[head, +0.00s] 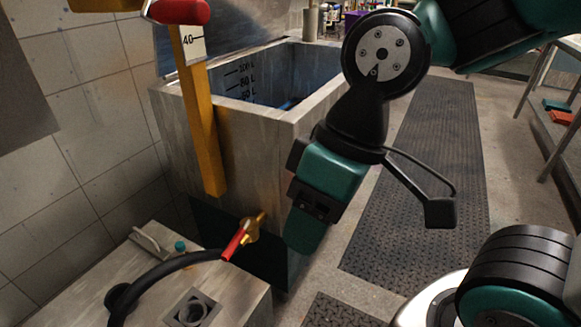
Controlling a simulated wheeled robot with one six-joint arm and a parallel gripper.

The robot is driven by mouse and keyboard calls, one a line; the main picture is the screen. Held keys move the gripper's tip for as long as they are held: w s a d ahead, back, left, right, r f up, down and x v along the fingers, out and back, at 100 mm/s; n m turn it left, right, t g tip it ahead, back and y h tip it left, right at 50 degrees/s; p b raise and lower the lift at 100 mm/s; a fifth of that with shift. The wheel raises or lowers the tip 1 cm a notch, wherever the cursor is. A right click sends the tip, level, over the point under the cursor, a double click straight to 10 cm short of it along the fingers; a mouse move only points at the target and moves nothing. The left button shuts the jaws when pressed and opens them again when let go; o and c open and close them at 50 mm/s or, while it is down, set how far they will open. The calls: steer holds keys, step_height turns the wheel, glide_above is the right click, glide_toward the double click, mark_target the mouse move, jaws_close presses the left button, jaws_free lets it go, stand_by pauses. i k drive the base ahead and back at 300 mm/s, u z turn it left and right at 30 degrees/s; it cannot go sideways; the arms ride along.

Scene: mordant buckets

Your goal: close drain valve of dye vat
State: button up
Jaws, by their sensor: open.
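The dye vat (232,140) is a square grey tank with volume marks inside its open top. Its drain valve (250,230) is brass, low on the front face, with a red lever (234,243) that slants down to the left. My gripper (308,236) hangs from the arm in front of the vat, to the right of the valve and apart from it. Its fingertips are mostly hidden behind its teal body, and I see nothing held in it.
A yellow post (201,120) with a red-handled top stands before the vat. A black hose (165,267) curves over a low grey box (235,295) with a square drain fitting (191,312). A dark rubber mat (425,190) covers the floor at right. A metal table (545,90) stands far right.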

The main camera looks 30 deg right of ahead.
mark_target(226, 254)
steer(key=u, duration=1.9)
steer(key=k, duration=0.75)
steer(key=z, duration=0.6)
steer(key=i, duration=1)
